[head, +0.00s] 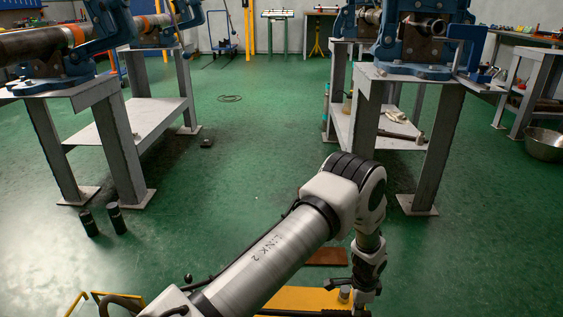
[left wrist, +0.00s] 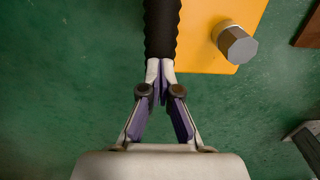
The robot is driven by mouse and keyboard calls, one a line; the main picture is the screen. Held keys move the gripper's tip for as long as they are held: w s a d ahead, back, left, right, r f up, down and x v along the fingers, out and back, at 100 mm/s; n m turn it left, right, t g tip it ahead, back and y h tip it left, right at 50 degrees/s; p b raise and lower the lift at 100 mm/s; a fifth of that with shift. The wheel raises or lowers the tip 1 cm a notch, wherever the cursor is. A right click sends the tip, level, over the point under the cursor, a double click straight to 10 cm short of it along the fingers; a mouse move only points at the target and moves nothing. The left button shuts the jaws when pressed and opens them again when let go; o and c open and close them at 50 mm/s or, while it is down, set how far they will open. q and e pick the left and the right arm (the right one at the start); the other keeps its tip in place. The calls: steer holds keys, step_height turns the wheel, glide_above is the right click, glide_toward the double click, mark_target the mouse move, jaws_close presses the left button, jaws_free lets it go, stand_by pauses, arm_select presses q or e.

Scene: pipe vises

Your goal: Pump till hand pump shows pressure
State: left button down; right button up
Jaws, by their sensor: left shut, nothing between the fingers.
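The yellow hand pump base (head: 290,298) lies on the floor at the bottom of the head view, partly behind my left arm. In the left wrist view the yellow plate (left wrist: 200,58) carries a grey hexagonal-topped post (left wrist: 236,45). A black ribbed handle (left wrist: 162,28) runs down from the top edge toward my left gripper (left wrist: 160,75). The gripper's fingers are shut and empty, tips at the handle's lower end. I cannot tell whether they touch it. I see no readable pressure gauge. My right gripper is not in view.
Metal stands with blue pipe vises (head: 50,80) are at left and right (head: 415,60). Two black cylinders (head: 103,220) stand on the floor at left. A brown board (head: 326,257) lies behind the pump, and a metal bowl (head: 544,146) is at right.

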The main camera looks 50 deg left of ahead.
arm_select(q)
steer(key=r+p, duration=0.3)
steer(key=r, duration=0.1)
steer(key=r+p, duration=0.2)
steer(key=r, duration=0.1)
steer(key=shift+s+a+p, duration=0.25)
steer(key=shift+s+p, duration=0.05)
steer(key=shift+s, duration=0.05)
step_height(320, 180, up, 7)
steer(key=s+a+p, duration=0.1)
steer(key=p, duration=0.6)
steer(key=shift+s+a, duration=0.2)
steer(key=shift+a, duration=0.05)
steer(key=shift+f, duration=0.1)
